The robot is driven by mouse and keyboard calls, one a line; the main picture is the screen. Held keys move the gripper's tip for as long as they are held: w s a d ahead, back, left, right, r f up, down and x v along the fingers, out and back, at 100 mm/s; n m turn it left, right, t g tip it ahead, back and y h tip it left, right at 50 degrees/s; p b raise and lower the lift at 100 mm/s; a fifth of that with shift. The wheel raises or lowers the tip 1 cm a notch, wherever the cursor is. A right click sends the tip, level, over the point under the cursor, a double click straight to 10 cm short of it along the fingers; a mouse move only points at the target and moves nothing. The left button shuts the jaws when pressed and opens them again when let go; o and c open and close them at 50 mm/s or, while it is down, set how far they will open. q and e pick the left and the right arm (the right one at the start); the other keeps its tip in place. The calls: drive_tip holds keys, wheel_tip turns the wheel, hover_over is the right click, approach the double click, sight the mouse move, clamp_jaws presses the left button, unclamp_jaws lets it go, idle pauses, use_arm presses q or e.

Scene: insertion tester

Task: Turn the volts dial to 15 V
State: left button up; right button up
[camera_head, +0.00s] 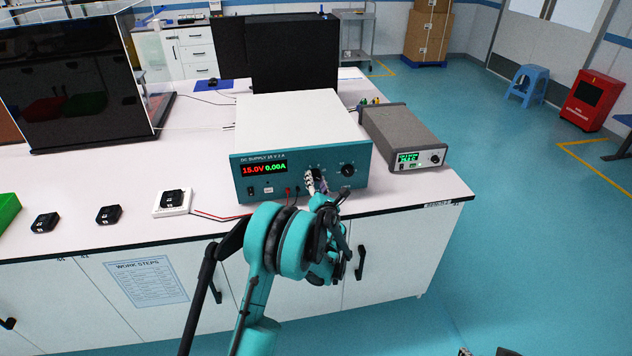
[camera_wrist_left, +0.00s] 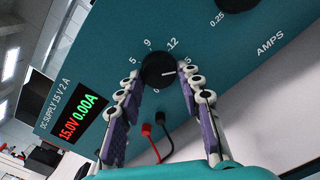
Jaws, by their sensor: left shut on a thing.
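The teal DC supply (camera_head: 270,190) stands on the bench, and its display (camera_wrist_left: 83,118) reads 15.0V in red and 0.00A in green. The black volts dial (camera_wrist_left: 157,68) is in the left wrist view, with its white pointer line to the right, toward a number partly hidden by a finger. My left gripper (camera_head: 316,180) reaches the panel, its fingers on both sides of the dial and shut on it. In the head view the fingers largely hide the dial. Small dark parts at the bottom edge of the head view may belong to my right gripper; its state does not show.
The amps knob (camera_head: 347,170) is just right of the left gripper. Red and black plugs (camera_wrist_left: 147,129) sit below the dial. A grey meter (camera_head: 402,135) stands right of the supply. A white pad (camera_head: 172,209) with a black block is to its left.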

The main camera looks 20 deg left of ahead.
use_arm(q)
drive_tip(key=o, duration=1.2)
drive_tip(key=shift+c, duration=0.2)
drive_tip(key=v, duration=1.2)
